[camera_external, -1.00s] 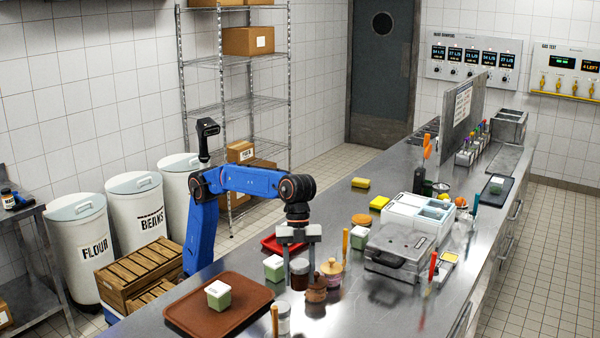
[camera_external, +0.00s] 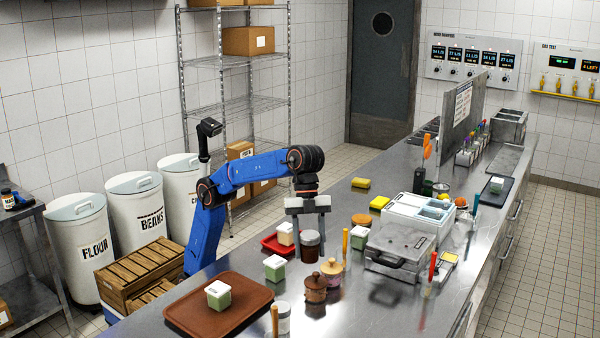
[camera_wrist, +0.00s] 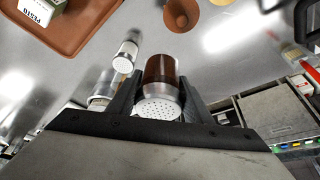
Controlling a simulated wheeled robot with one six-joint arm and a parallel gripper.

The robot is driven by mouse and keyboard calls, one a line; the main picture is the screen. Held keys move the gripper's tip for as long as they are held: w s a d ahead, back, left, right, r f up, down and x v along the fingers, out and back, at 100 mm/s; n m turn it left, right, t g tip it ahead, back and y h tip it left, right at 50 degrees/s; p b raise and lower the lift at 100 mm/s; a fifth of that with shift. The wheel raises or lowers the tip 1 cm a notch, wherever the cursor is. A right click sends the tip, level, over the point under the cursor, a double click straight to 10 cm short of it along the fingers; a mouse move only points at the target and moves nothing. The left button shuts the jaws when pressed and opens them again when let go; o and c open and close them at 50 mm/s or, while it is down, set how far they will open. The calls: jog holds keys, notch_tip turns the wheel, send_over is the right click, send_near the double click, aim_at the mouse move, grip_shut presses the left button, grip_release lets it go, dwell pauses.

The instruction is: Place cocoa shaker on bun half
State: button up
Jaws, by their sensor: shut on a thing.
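The cocoa shaker (camera_external: 311,248) is a brown jar with a metal band. In the wrist view its perforated silver lid (camera_wrist: 158,108) faces the camera and its dark brown body points away. My gripper (camera_external: 309,232) is shut on it from both sides; the fingers also show in the wrist view (camera_wrist: 157,98). The shaker appears held above the counter. An orange-brown round piece, apparently the bun half (camera_external: 362,220), lies on the counter to the right of and beyond my gripper. I cannot make it out surely in the wrist view.
A red tray (camera_external: 268,247) and a labelled tub (camera_external: 285,233) are left of the shaker. Lidded pots (camera_external: 316,289) and a green tub (camera_external: 274,267) stand nearer. An orange-handled tool (camera_external: 345,243) stands between shaker and press (camera_external: 398,250).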

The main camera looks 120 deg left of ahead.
jog(key=w+a+n, duration=0.2)
jog(key=a+n, duration=0.1)
jog(key=a, duration=1.3)
jog(key=n+t+y, duration=0.1)
jog(key=n+y, duration=0.3)
jog(key=n, duration=0.4)
send_over(367, 217)
jog(key=s, duration=0.2)
jog(key=f, duration=1.5)
jog(key=shift+s+d, duration=0.1)
jog(key=shift+d, duration=0.2)
jog(key=shift+f, duration=0.15)
jog(key=o, duration=1.2)
jog(key=shift+c, duration=0.2)
